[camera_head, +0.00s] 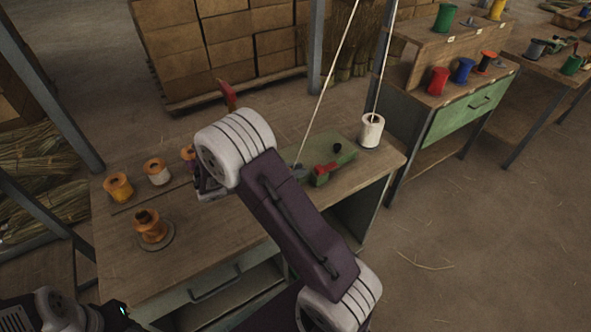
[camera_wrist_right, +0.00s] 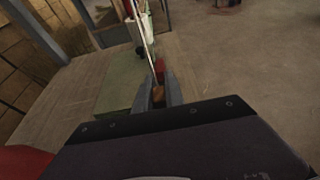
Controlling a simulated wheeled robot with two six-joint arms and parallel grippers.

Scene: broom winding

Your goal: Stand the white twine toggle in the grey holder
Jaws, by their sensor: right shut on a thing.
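My right gripper (camera_wrist_right: 159,92) is shut on the white twine toggle (camera_wrist_right: 158,97), a small brown piece between the two grey fingers in the right wrist view. The white twine (camera_wrist_right: 147,40) runs up from it. In the head view the twine (camera_head: 325,87) comes down to the green block (camera_head: 340,150), where my right arm hides most of the gripper and the toggle. I cannot make out the grey holder for sure. Part of my left arm shows at the bottom left of the head view; its fingers are out of view.
A white spool (camera_head: 371,130) stands at the bench's right corner. A red handle (camera_head: 324,168) sits by the green block. Orange spools (camera_head: 118,187) and a pale one (camera_head: 157,172) stand at the left. The front of the bench top (camera_head: 205,250) is clear.

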